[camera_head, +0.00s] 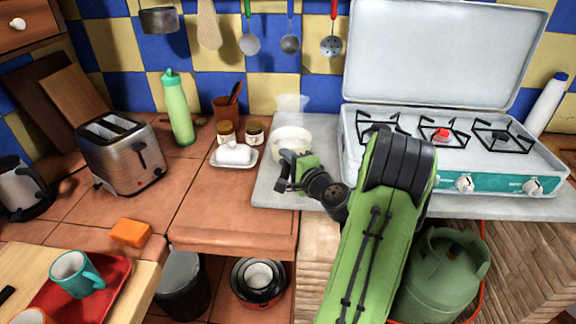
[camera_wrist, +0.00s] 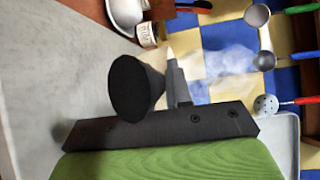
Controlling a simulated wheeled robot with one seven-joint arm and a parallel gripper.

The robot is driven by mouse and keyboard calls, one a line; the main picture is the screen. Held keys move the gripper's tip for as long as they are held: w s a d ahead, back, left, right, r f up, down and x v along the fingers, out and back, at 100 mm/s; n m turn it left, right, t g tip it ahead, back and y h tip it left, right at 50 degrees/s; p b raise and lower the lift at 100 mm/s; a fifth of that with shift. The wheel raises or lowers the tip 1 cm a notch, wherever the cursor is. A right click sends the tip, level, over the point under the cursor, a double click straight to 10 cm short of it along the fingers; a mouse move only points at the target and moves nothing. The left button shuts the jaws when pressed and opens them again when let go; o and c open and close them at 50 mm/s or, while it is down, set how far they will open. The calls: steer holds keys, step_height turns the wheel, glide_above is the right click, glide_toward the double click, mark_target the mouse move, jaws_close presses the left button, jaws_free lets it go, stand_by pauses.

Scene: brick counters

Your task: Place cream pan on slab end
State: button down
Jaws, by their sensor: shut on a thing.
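The cream pan (camera_head: 291,137) is at the left end of the grey stone slab (camera_head: 270,190), left of the camp stove. It looks upright. I cannot tell whether its base touches the slab or is slightly above it. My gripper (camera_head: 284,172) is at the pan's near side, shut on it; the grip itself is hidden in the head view. In the wrist view a dark round shape and a grey finger of my gripper (camera_wrist: 160,85) show above the black mount. The pan is not clearly seen there. The pale slab (camera_wrist: 50,70) fills the left.
A white butter dish (camera_head: 234,154) and two small jars are left of the slab. The open camp stove (camera_head: 450,135) takes the slab's right. A green bottle (camera_head: 177,108) and toaster (camera_head: 122,152) stand farther left.

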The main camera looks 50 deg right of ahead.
steer(key=shift+r, duration=0.15)
steer(key=c, duration=1)
jaws_free()
steer(key=shift+f, duration=0.2)
steer(key=shift+c, duration=0.2)
steer(key=shift+r, duration=0.1)
steer(key=shift+s+r, duration=0.1)
steer(key=shift+s, duration=0.2)
steer(key=b+v, duration=0.1)
steer(key=v, duration=1)
steer(key=shift+s+a, duration=0.15)
steer(key=shift+s, duration=0.05)
